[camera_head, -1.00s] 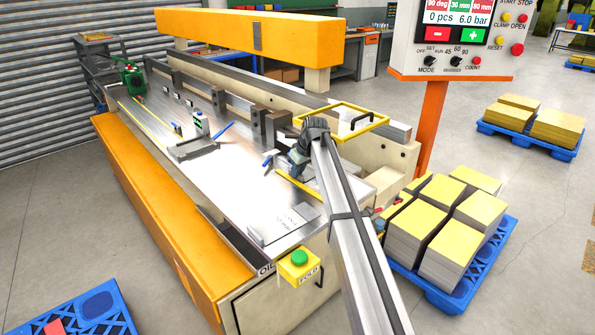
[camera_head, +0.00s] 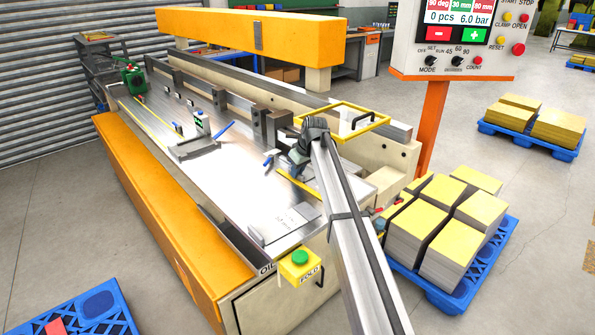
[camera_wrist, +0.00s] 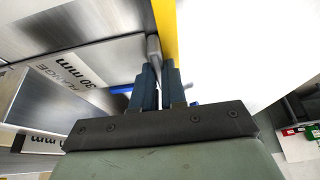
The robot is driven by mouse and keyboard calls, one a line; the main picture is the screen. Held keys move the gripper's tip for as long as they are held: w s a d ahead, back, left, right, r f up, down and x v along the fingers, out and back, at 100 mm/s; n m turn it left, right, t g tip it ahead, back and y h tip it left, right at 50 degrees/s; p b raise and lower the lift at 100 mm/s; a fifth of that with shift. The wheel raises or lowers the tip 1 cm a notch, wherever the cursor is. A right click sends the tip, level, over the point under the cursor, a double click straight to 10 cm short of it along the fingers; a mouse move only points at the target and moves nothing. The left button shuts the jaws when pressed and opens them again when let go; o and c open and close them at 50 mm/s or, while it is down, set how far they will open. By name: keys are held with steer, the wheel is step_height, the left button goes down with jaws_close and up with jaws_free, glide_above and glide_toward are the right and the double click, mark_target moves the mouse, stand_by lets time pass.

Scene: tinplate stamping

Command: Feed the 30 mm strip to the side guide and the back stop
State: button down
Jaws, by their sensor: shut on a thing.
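My gripper (camera_wrist: 159,78) is over the near right end of the machine bed (camera_head: 225,185). It also shows in the head view (camera_head: 298,165), largely hidden by my own arm. In the wrist view its dark blue fingers are close together on a narrow grey piece (camera_wrist: 154,47); I cannot tell whether this is the 30 mm strip. A plate marked FLANGE 30 mm (camera_wrist: 75,65) lies to the left of the fingers. A yellow band (camera_wrist: 164,22) runs just beyond the fingertips. A bright, pale surface lies to the right. The held piece is hidden in the head view.
A grey stop block with a small display (camera_head: 197,145) stands farther back on the bed. A blue lever (camera_head: 268,161) is beside my gripper. A yellow frame (camera_head: 345,119) is behind it. A green-button box (camera_head: 300,260) is at the front corner. Stacked sheets (camera_head: 455,240) stand right.

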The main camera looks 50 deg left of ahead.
stand_by(0.3)
steer(key=c, duration=1.1)
jaws_free()
steer(key=v, duration=1.4)
steer(key=shift+f, duration=0.1)
